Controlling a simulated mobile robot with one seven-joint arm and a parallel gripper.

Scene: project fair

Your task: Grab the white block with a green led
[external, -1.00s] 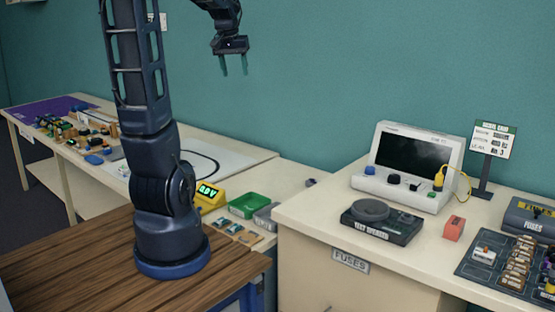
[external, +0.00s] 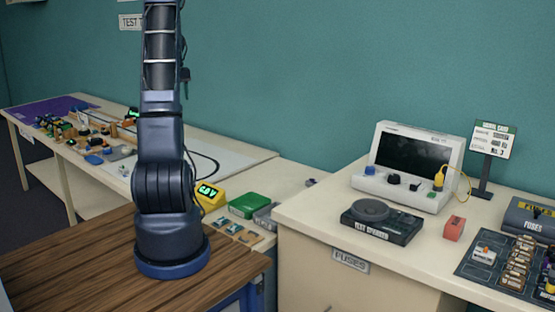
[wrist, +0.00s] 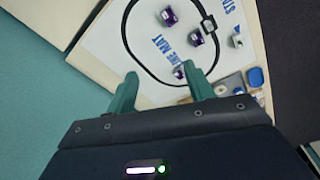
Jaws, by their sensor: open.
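In the wrist view a small whitish block (wrist: 237,41) with a hint of green lies on a white board (wrist: 100,52), right of a black loop. It is too small to confirm a lit green led. Purple-and-white blocks lie nearby: one (wrist: 168,16) at the top, one (wrist: 196,37) by the loop's right side, one (wrist: 179,72) near my right fingertip. My gripper (wrist: 160,80) is open, its teal fingers apart and empty, above the board. In the external view my gripper (external: 186,88) is small and partly hidden behind my arm. I cannot pick out the whitish block there.
A long table holds a purple mat (external: 45,108) and many small parts. The right bench carries a white instrument (external: 408,165), dark turntable-like device (external: 380,221) and red block (external: 454,228).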

